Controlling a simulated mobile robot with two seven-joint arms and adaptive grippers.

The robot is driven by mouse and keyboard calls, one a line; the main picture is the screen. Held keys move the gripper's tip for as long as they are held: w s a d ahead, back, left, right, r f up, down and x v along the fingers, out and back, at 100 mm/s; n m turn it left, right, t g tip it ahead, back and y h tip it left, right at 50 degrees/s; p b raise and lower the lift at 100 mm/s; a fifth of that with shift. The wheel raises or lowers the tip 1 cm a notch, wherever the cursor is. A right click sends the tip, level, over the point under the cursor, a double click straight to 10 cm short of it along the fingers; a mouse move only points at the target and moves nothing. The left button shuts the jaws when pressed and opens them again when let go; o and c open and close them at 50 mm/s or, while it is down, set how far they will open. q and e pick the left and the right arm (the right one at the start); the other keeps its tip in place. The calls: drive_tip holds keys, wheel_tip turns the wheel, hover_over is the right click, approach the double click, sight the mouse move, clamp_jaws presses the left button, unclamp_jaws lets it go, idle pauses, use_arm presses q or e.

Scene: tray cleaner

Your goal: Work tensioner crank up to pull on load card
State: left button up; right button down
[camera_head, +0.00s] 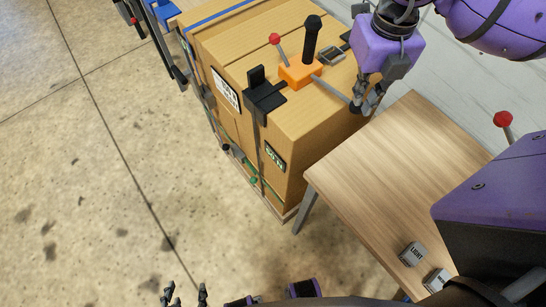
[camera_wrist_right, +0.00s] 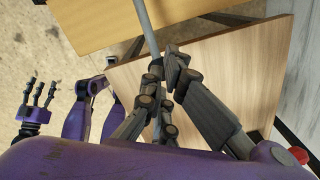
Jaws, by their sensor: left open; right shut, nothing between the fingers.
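The orange tensioner (camera_head: 300,71) sits on top of the wooden crate. It has an upright black handle (camera_head: 311,38), a red-knobbed lever (camera_head: 275,41) and a grey crank rod (camera_head: 331,89) slanting out toward the right. A small dark-framed card (camera_head: 274,157) on the crate's side appears to read 60 N. My right gripper (camera_head: 362,104) is shut at the rod's outer end. In the wrist view the rod (camera_wrist_right: 147,27) runs down to its fingertips (camera_wrist_right: 161,66), which hide its end. My left gripper (camera_head: 185,294) is open and empty over the floor at the bottom.
A black strap bracket (camera_head: 264,94) grips the crate's top edge, with a strap and buckle below. A white printed card (camera_head: 226,92) is on the same side. A wooden table (camera_head: 390,165) stands close to the crate, carrying grey blocks (camera_head: 412,253). The floor at left is clear.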

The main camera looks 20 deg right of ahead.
drive_tip(key=shift+w+r+p, duration=0.2)
drive_tip(key=shift+r+p, duration=0.15)
drive_tip(key=shift+r, duration=0.4)
use_arm(q)
drive_tip(key=shift+t, duration=0.3)
drive_tip(key=w+r+p, duration=0.1)
drive_tip(key=r, duration=0.1)
drive_tip(key=w+r+p, duration=0.1)
drive_tip(key=shift+w+r, duration=0.35)
drive_tip(key=shift+w, duration=0.05)
use_arm(e)
drive_tip(key=r, duration=0.3)
drive_tip(key=w+r, duration=0.1)
drive_tip(key=r, duration=0.1)
drive_tip(key=shift+a+r, duration=0.15)
drive_tip(key=shift+a, duration=0.15)
use_arm(q)
drive_tip(key=shift+s, duration=0.3)
